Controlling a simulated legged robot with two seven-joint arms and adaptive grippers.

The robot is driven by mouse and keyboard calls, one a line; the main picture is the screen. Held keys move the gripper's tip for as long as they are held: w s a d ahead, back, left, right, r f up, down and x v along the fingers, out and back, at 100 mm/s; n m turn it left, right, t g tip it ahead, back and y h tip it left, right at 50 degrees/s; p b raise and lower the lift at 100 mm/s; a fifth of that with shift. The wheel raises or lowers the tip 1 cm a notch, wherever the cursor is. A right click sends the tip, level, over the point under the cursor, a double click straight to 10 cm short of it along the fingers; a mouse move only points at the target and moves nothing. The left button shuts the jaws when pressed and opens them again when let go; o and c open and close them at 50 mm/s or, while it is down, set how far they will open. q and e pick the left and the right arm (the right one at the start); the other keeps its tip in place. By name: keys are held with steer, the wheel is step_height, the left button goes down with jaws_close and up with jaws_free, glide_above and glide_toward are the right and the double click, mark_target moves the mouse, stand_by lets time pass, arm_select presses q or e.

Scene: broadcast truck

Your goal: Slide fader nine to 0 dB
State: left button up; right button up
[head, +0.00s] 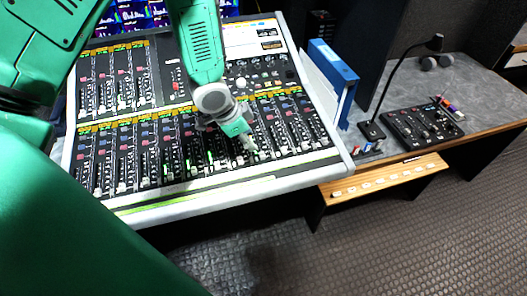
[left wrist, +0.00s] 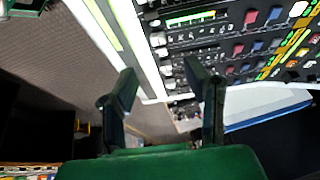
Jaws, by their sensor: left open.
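The mixing console (head: 180,192) has rows of channel strips with dark slots and small pale fader caps. My left gripper (head: 247,143) points down over the lower fader bank, right of its middle. In the left wrist view its two dark fingers (left wrist: 160,70) are spread apart, with nothing seen held between them. A column of pale fader caps (left wrist: 158,39) lies just beyond the fingertips, by the console's light front edge. I cannot read the channel numbers, so I cannot tell which cap is fader nine. Contact with any cap is unclear. My right gripper is not in view.
A blue binder (head: 333,66) stands against the console's right side. A gooseneck microphone (head: 372,129) and a small black control panel (head: 422,123) are on the desk at right. A wooden ledge (head: 385,178) juts out below. Screens (head: 133,14) stand behind the console.

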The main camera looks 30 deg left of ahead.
mark_target(264, 154)
arm_select(q)
steer(key=x, duration=0.9)
steer(key=shift+w+d+f, duration=0.1)
steer(key=shift+d+f, duration=0.05)
steer(key=shift+f, duration=0.1)
steer(key=shift+w+f, duration=0.2)
steer(key=shift+f, duration=0.3)
steer(key=shift+d+r, duration=0.1)
steer(key=shift+d, duration=0.2)
jaws_close()
steer(key=shift+a, duration=0.1)
